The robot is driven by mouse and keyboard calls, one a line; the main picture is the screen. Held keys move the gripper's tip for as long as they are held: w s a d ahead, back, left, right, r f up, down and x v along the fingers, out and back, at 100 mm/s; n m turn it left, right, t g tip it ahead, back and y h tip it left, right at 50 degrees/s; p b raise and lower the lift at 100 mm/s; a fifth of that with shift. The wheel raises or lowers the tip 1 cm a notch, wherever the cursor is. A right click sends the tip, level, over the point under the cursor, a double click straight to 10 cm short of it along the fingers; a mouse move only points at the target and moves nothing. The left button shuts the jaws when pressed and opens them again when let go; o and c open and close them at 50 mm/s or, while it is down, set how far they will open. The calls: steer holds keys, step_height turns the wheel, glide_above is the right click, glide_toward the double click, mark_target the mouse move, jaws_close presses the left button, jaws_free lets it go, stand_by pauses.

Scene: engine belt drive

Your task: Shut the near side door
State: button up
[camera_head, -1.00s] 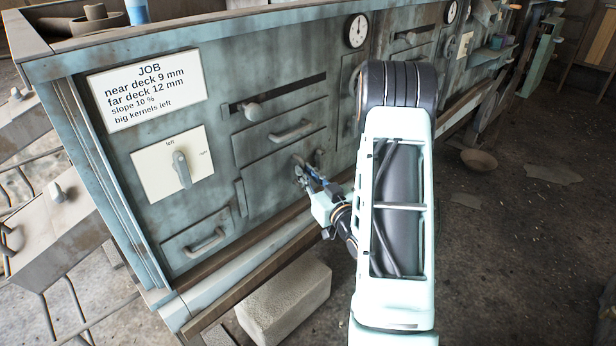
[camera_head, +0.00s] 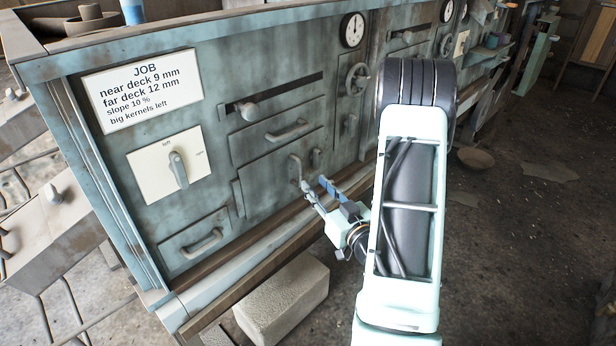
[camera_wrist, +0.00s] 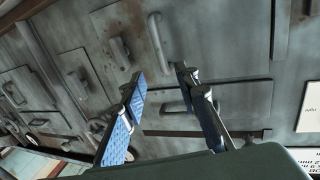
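The near side door looks to be the blue-grey panel (camera_head: 262,180) low on the machine's front in the head view. It lies nearly flush with the front; I cannot tell if it is fully shut. It bears a vertical bar handle (camera_head: 294,168), also visible in the wrist view (camera_wrist: 156,42). A small latch-like knob (camera_head: 316,158) is right of the handle. My gripper (camera_head: 314,184) is open and empty just in front of the door, below and right of the handle. In the wrist view its parted fingers (camera_wrist: 161,76) show a gap below the handle.
A drawer with a horizontal pull (camera_head: 287,130) lies above the door, and another drawer (camera_head: 203,242) sits lower left. A switch plate (camera_head: 166,165) is left of the door. A pale block (camera_head: 283,300) stands on the floor below. The floor to the right is largely clear.

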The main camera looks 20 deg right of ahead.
steer(key=shift+s+d, duration=0.1)
steer(key=shift+s, duration=2.15)
